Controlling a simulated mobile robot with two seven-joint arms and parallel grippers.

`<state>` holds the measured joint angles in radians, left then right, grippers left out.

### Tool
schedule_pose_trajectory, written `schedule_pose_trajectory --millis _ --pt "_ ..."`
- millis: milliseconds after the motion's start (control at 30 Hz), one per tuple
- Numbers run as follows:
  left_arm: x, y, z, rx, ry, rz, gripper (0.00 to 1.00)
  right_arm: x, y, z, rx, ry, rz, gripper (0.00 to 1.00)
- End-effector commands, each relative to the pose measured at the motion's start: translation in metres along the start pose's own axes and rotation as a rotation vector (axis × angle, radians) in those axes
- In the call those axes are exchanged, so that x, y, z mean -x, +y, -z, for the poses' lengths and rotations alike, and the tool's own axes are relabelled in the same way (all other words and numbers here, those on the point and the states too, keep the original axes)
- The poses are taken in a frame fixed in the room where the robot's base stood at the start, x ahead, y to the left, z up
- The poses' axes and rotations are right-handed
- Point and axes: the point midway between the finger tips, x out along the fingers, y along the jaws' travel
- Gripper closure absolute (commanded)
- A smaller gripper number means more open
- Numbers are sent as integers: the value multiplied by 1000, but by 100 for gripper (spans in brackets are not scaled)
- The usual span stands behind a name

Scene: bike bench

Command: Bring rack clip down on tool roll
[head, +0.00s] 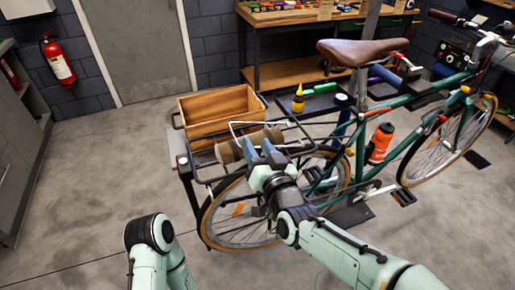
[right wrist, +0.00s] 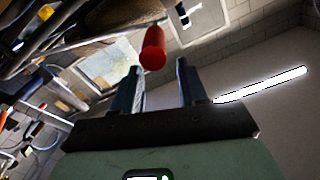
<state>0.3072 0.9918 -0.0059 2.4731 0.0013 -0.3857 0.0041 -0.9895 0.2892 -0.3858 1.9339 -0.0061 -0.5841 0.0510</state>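The tool roll (head: 228,152), a brown cylinder, lies across the bike's rear rack. A pale wire loop, which looks like the rack clip (head: 256,123), stands around and above the roll; my gripper hides part of it. My right gripper (head: 259,147) is over the roll in the head view, its two blue-grey fingers apart. In the right wrist view, a red cylinder (right wrist: 153,48) shows at the open fingertips (right wrist: 157,68), with gaps on both sides. I cannot tell whether it belongs to the clip. My left arm shows at the lower left; its gripper is out of view.
A wooden crate (head: 215,112) stands just behind the roll. The green bike (head: 400,100) with its brown saddle (head: 362,52) extends to the right. A workbench (head: 300,18) stands behind. The floor at left is clear up to the grey cabinet (head: 22,150).

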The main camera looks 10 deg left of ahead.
Motion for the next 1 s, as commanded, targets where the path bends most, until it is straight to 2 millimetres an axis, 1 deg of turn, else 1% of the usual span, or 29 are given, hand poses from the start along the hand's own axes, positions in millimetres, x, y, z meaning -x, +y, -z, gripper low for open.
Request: schedule_pose_trajectory --millis 167,267,367,600,700,833,1000 --pt "0 0 0 0 0 0 58 3 0 -1 0 -2 0 58" --pt "-2 -1 0 0 0 0 58 14 0 0 -2 -1 0 58" --pt "-4 -1 1 0 1 0 58 32 0 0 -3 0 1 58" --pt "-5 -1 2 0 5 -1 58 86 0 0 -3 2 1 58" --pt "-5 -1 2 0 6 -1 58 105 0 1 -2 2 0 58" --pt "-5 -1 2 0 6 -1 58 122 1 1 -2 2 -1 58" --pt "-5 -1 2 0 6 -1 58 133 0 0 0 0 0 58"
